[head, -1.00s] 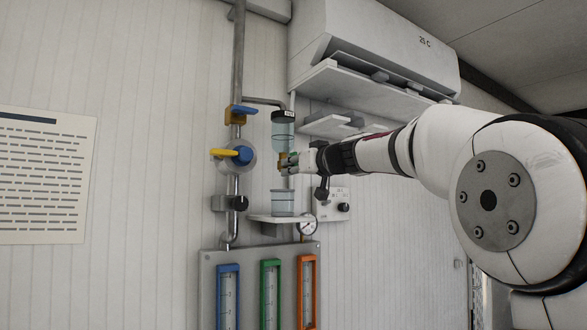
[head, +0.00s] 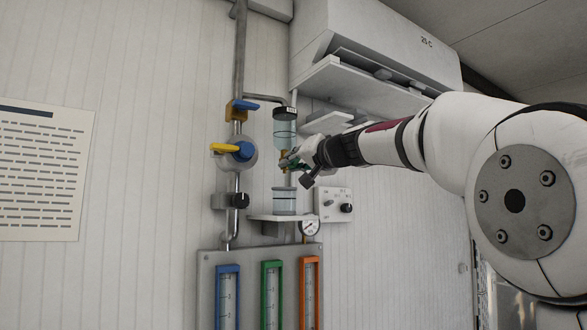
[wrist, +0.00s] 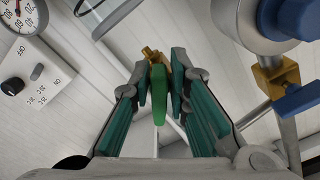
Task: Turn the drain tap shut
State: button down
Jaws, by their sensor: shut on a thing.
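The drain tap is a small brass tap (head: 284,155) under a clear cylinder (head: 285,130) with a black cap. In the wrist view its brass body (wrist: 152,54) shows beyond my fingers, with a green lever (wrist: 159,98) pointing toward the camera. My gripper (head: 290,162) reaches the tap from the right. In the wrist view the teal finger pads of my gripper (wrist: 160,85) are shut on the green lever, one on each side. In the head view the fingers hide most of the lever.
A clear beaker (head: 284,200) stands on a shelf (head: 265,218) below the tap. A gauge (head: 310,228) and a control box (head: 333,205) are lower right.

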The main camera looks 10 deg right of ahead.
jog(key=m, duration=0.5)
jog(key=shift+r+m+p, duration=0.2)
jog(key=shift+m+p, duration=0.2)
jog(key=m+p, duration=0.1)
jog(key=m, duration=0.2)
jog(key=shift+a+r+m, duration=0.1)
jog(key=shift+r+m, duration=0.05)
jog(key=shift+m, duration=0.15)
jog(key=shift+m+p, duration=0.35)
jog(key=shift+m, duration=0.25)
jog(key=c, duration=1.7)
grip_release()
jog(key=shift+o, duration=0.2)
jog(key=shift+s, duration=0.1)
jog(key=shift+s+r, duration=0.1)
jog(key=shift+s, duration=0.1)
jog(key=v, duration=1.1)
jog(key=shift+s, duration=0.25)
